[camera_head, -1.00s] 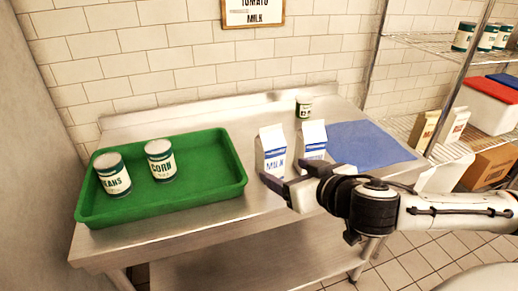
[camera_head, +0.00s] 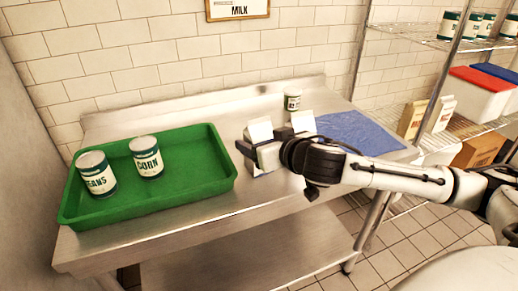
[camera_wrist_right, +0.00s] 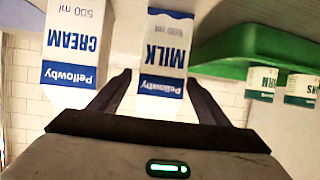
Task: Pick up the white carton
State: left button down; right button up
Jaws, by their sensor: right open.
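A white carton with blue bands, lettered MILK (camera_head: 259,130), stands on the steel table right of the green tray, its lower part mostly hidden by my right gripper (camera_head: 247,144). In the right wrist view this milk carton (camera_wrist_right: 163,45) appears upside down between the two open fingers (camera_wrist_right: 160,80); I cannot tell whether they touch it. A second white carton, lettered CREAM (camera_wrist_right: 75,40), stands beside it, outside the fingers; in the head view its top (camera_head: 303,122) shows behind my right wrist. My left gripper is not in view.
The green tray (camera_head: 214,190) holds a BEANS can (camera_head: 98,174) and a CORN can (camera_head: 147,157). A small can (camera_head: 292,99) stands behind the cartons. A blue mat (camera_head: 362,135) lies at the table's right. Wire shelves (camera_head: 420,42) with goods stand further right.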

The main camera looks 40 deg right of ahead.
jog(key=shift+w+f, duration=0.25)
jog(key=shift+w, duration=0.3)
jog(key=c, duration=1.3)
jog(key=shift+r, duration=0.1)
jog(key=shift+c, duration=1.3)
